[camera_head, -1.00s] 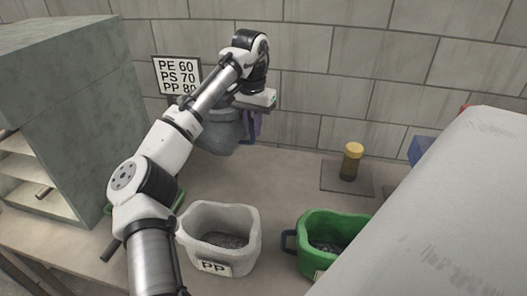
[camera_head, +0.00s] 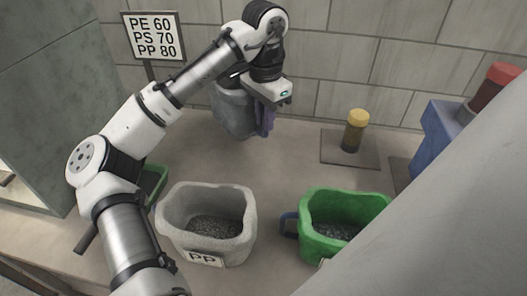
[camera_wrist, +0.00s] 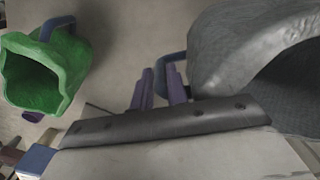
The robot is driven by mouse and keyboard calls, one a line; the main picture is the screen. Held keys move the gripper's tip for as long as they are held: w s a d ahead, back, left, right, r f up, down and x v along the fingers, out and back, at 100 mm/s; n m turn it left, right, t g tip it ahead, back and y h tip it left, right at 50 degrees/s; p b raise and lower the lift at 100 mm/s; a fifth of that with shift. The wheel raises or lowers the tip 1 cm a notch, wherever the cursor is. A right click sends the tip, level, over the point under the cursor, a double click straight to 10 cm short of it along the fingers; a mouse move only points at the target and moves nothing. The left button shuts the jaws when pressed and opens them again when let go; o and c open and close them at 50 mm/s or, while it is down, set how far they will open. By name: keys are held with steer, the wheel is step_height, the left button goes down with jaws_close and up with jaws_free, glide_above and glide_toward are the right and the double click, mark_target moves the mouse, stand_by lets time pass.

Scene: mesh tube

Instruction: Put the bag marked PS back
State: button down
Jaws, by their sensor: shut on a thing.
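My gripper (camera_head: 264,118), with purple fingers, is at the back of the table near the wall. It is shut on the blue handle (camera_wrist: 166,66) of a dark grey bag (camera_head: 230,110). The bag is left of the fingers in the head view and fills the upper right of the wrist view (camera_wrist: 240,40), its mouth open. No mark shows on its visible side. I cannot tell whether its base touches the table. A pale bag labelled PP (camera_head: 240,240) stands at front centre. A green bag (camera_head: 318,244) stands right of it, its label mostly cut off.
A sign (camera_head: 153,35) reads PE 60, PS 70, PP 80. A yellow-capped jar (camera_head: 355,130) stands on a dark plate at the back. A green tray (camera_head: 153,183) is partly behind my arm. A grey cabinet (camera_head: 45,110) is left; a blue thing (camera_head: 440,135) is right.

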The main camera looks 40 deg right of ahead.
step_height(320, 180, down, 11)
steer(key=p, duration=0.1)
steer(key=shift+f, duration=0.25)
steer(key=c, duration=1.4)
jaws_free()
step_height(320, 180, up, 12)
steer(key=shift+r+b, duration=0.15)
steer(key=shift+b, duration=0.6)
